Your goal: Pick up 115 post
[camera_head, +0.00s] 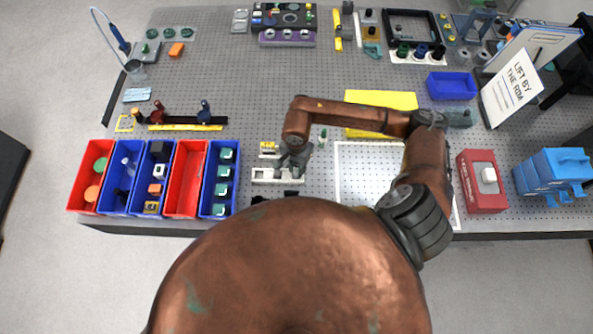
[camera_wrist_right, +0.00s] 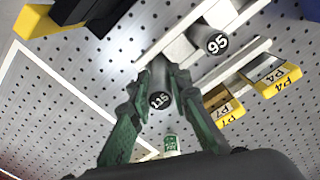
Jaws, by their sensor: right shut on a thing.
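The 115 post (camera_wrist_right: 160,99) is a dark grey cylinder with a white number on its end, seen in the right wrist view. My right gripper (camera_wrist_right: 160,82) has its two green fingers closed on either side of it. The post is next to a white rack (camera_wrist_right: 185,48); I cannot tell whether it is clear of it. In the head view my right gripper (camera_head: 291,165) is over the white rack (camera_head: 262,175) near the table's front, and the post is hidden. My left gripper is not in view.
A post marked 95 (camera_wrist_right: 215,42) stands beside the 115 post. Yellow-ended pieces marked P7 (camera_wrist_right: 224,110) and P4 (camera_wrist_right: 276,80) are close by. A small green-and-white bottle (camera_head: 322,138) stands near the gripper. Red and blue bins (camera_head: 186,180) are left; a white-outlined area (camera_head: 365,180) is right.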

